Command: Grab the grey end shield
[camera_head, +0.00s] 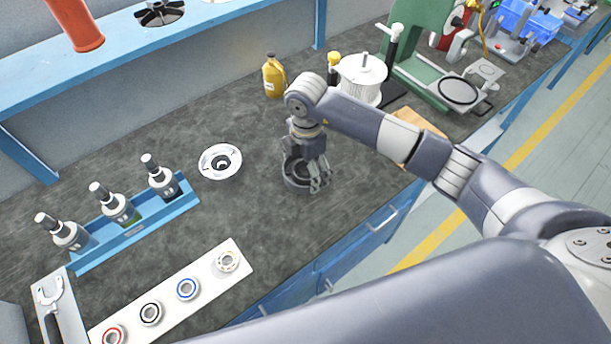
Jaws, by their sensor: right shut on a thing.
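The grey end shield (293,180) is a dark grey round part on the bench top, right of the middle of the bench. My right gripper (319,185) reaches down over it from above, with its fingers at the part's right side. The gripper is shut on the end shield and hides part of it. I cannot tell whether the part still touches the bench. My left gripper is not in view.
A silver flanged part (220,162) lies to the left. A blue rack (135,232) holds several bottles, and a white strip (205,272) carries several rings. A yellow bottle (274,77), a white spool (361,80) and a green press (420,75) stand behind.

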